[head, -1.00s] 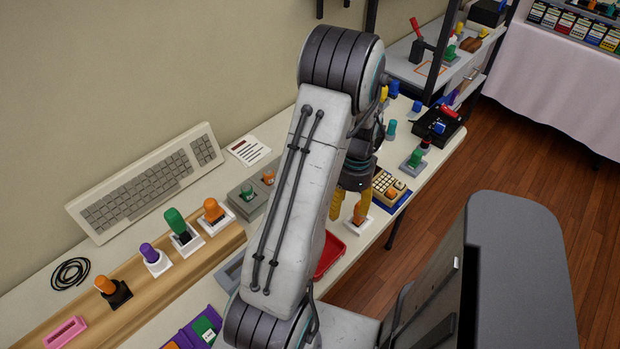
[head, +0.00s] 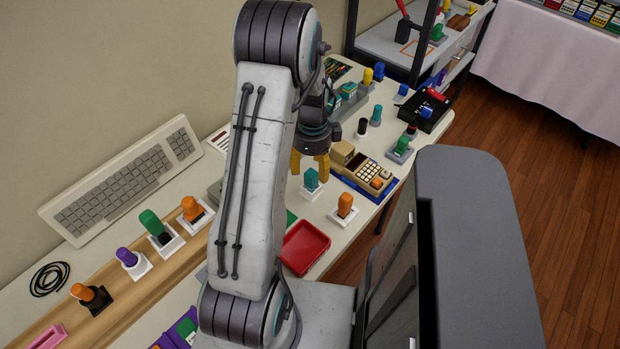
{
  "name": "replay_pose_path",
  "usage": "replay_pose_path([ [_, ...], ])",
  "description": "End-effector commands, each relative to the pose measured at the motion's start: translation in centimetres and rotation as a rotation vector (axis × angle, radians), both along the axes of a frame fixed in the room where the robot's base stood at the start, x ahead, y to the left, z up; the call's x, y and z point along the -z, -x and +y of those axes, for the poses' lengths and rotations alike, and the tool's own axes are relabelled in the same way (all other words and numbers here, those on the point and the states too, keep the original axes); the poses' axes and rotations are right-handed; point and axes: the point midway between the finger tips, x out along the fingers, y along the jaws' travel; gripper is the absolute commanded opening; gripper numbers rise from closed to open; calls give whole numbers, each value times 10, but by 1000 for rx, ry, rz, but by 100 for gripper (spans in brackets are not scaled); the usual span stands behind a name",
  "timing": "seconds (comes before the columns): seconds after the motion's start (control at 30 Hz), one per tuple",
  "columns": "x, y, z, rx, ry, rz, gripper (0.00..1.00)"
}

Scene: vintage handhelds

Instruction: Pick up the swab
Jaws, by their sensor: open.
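I cannot tell for sure which thing is the swab. My gripper (head: 310,166) points down with its yellow fingers apart and nothing seen between them. Just below it in the picture, a teal block (head: 311,180) stands upright on a white base. The fingertips are close above it; I cannot tell whether they touch it. To its right, an orange block (head: 345,204) stands on another white base, clear of the gripper. My arm hides part of the table to the left of the gripper.
A red tray (head: 305,248) lies in front of the gripper. A teal-capped piece (head: 376,115) and a black one (head: 362,127) stand behind. A keyboard (head: 125,180) and several coloured-handled pieces are at left.

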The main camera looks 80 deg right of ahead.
Motion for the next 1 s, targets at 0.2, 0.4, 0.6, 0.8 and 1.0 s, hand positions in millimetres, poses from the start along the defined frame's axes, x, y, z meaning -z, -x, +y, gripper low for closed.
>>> replay_pose_path([
  [0.2,0,0,-4,209,19,4,58],
  [0.4,0,0,-5,349,21,5,58],
  [0.6,10,0,-5,389,18,6,58],
  [0.8,25,0,-4,388,19,6,58],
  [1.0,46,1,-4,387,16,6,58],
])
